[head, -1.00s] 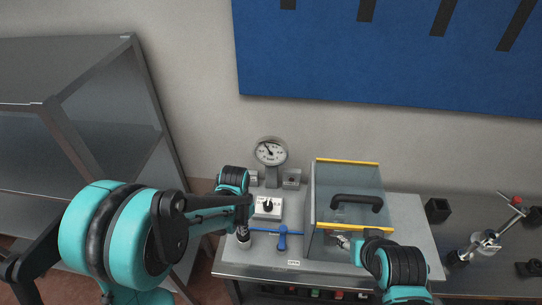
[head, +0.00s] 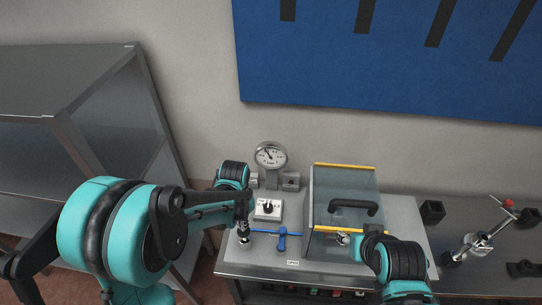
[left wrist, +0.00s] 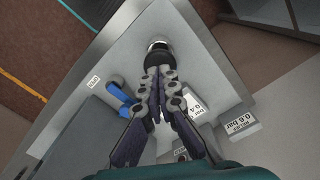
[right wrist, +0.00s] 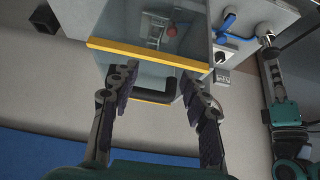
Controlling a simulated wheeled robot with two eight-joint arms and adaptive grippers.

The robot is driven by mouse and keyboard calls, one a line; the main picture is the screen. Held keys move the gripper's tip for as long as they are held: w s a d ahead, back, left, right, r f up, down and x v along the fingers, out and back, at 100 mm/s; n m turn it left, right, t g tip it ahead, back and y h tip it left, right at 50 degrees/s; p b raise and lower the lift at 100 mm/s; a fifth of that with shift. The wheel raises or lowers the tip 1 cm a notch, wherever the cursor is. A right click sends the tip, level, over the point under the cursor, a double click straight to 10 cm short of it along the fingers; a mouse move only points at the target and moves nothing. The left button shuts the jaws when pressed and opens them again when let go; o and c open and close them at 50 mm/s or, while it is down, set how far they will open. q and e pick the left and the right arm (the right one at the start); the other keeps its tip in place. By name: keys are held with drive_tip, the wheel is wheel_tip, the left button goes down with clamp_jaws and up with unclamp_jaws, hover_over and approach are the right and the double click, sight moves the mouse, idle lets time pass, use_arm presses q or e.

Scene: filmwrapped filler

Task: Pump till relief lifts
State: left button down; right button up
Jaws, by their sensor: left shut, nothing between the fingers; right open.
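A round pressure gauge (head: 270,155) stands at the back of a grey panel; its reading is too small to tell. My left gripper (head: 244,229) is shut and empty, pointing down just above a short metal cylinder (head: 244,242). In the left wrist view, the closed fingertips (left wrist: 160,72) are close to the cylinder's round top (left wrist: 159,47); contact cannot be told. A blue lever (head: 282,239) and a white box with a black knob (head: 268,208) stand beside it. My right gripper (right wrist: 158,88) is open near a clear box (head: 325,185) with a black handle (head: 353,206).
A metal stand with a red tip (head: 485,238) and a small black block (head: 432,211) are at the right. A grey metal frame (head: 95,75) stands at the left.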

use_arm(q)
drive_tip(key=shift+f+b, duration=2.35)
drive_tip(key=shift+f, duration=0.15)
wheel_tip(320, 180, up, 5)
drive_tip(key=p, duration=0.4)
drive_tip(key=shift+p, duration=0.4)
drive_tip(key=shift+f, duration=0.1)
drive_tip(key=shift+r, duration=0.25)
drive_tip(key=shift+f, duration=0.15)
drive_tip(key=shift+f, duration=0.1)
wheel_tip(320, 180, down, 4)
drive_tip(key=b, duration=0.4)
drive_tip(key=shift+f, duration=0.2)
wheel_tip(320, 180, up, 5)
drive_tip(key=p, duration=0.4)
drive_tip(key=shift+f, duration=0.2)
